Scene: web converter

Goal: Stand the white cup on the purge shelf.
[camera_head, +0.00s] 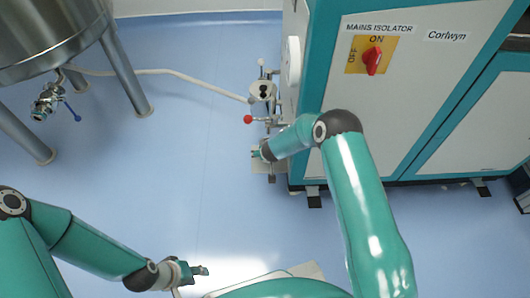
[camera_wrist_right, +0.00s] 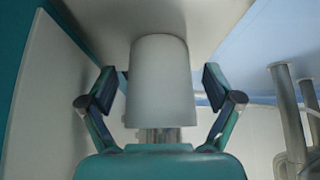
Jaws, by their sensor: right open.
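The white cup (camera_wrist_right: 160,80) fills the middle of the right wrist view, between the two fingers of my right gripper (camera_wrist_right: 160,82). The fingers are spread, with a gap on each side of the cup. In the head view my right gripper (camera_head: 259,153) is beside the machine's lower left side, over a small pale plate (camera_head: 257,167) that looks like the purge shelf. I cannot make out the cup in the head view. My left gripper (camera_head: 195,270) is low over the floor, far from the cup; its finger gap is not clear.
A valve with a red-knobbed lever (camera_head: 248,119) and a hose fitting (camera_head: 262,90) sits just above my right gripper. The teal and white machine (camera_head: 420,80) stands to the right. A steel tank (camera_head: 50,35) on legs stands upper left.

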